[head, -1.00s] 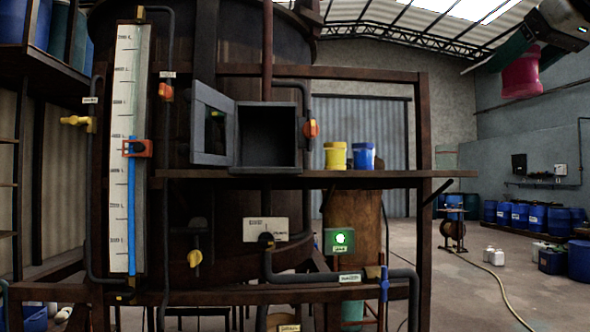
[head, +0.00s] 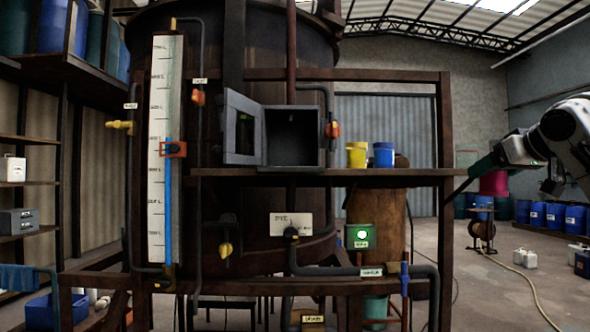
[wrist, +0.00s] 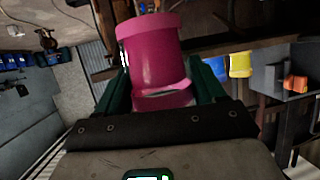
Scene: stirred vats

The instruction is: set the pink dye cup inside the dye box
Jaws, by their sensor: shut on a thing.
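The pink dye cup (head: 494,183) is held by my gripper at the right of the head view, in front of the back wall and right of the shelf. In the wrist view the cup (wrist: 155,60) sits between the two dark green fingers of my gripper (wrist: 160,88), which are shut on it. The dye box (head: 292,136) is a grey box with its door swung open to the left and a dark, empty-looking inside. It stands on the wooden shelf (head: 400,178), well left of my gripper. The box also shows in the wrist view (wrist: 270,80).
A yellow cup (head: 356,155) and a blue cup (head: 384,155) stand on the shelf right of the box. The open door (head: 242,128), orange-handled valves and pipes surround the box. A wooden post (head: 446,200) stands between my gripper and the shelf cups.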

